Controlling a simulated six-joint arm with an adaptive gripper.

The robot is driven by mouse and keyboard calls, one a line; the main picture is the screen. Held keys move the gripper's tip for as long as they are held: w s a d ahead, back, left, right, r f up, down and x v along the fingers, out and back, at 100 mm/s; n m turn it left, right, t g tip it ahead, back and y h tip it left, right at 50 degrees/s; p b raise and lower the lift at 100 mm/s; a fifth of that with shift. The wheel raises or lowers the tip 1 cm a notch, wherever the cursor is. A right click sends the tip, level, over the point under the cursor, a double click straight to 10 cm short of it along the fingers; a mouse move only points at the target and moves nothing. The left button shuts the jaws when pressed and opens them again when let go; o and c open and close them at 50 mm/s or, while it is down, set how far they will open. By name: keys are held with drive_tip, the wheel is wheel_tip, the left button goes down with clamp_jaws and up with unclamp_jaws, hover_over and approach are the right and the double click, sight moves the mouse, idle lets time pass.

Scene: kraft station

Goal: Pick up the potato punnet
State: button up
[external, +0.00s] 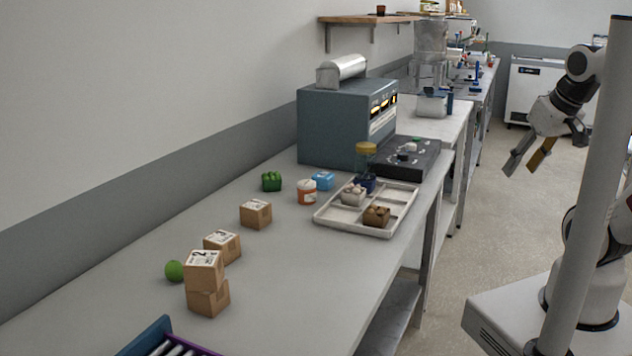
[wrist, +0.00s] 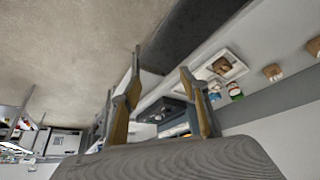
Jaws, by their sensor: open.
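A brown punnet with brownish lumps (external: 376,216), which looks like the potato punnet, sits in the near right compartment of a pale divided tray (external: 345,228) on the bench. A paler punnet with whitish contents (external: 354,194) sits in another compartment behind it. In the wrist view a brown item (wrist: 221,65), probably the brown punnet, shows small in the tray (wrist: 238,69). My gripper (external: 525,162) is open and empty, up in the air over the floor, well right of the bench. Its two fingers also show spread in the wrist view (wrist: 160,62).
Several cardboard boxes (external: 222,243), a green ball (external: 174,271), a green item (external: 271,181), an orange-and-white jar (external: 307,192) and a blue item (external: 322,180) stand left of the tray. A yellow-lidded jar (external: 366,158) and a dark grey machine (external: 345,125) stand behind.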

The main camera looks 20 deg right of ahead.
drive_tip(key=shift+a+f+g, duration=0.5)
drive_tip(key=shift+a+f, duration=0.2)
drive_tip(key=shift+f, duration=0.25)
drive_tip(key=n+g, duration=0.4)
drive_tip(key=n, duration=0.3)
hover_over(377, 208)
drive_tip(key=s+d, duration=0.3)
drive_tip(key=s, duration=0.2)
drive_tip(key=shift+y, duration=0.4)
drive_tip(key=f, duration=1.1)
drive_tip(key=shift+w, duration=0.2)
drive_tip(key=shift+n+t, duration=0.3)
drive_tip(key=shift+n, duration=0.2)
drive_tip(key=w+a, duration=0.1)
drive_tip(key=w+a+r, duration=0.1)
drive_tip(key=w, duration=0.1)
drive_tip(key=shift+w, duration=0.25)
drive_tip(key=shift+w+a+r, duration=0.15)
drive_tip(key=shift+w+r, duration=0.05)
drive_tip(key=shift+n, duration=0.3)
drive_tip(key=shift+f, duration=0.1)
drive_tip(key=shift+w+a+f, duration=0.1)
drive_tip(key=shift+f, duration=1.1)
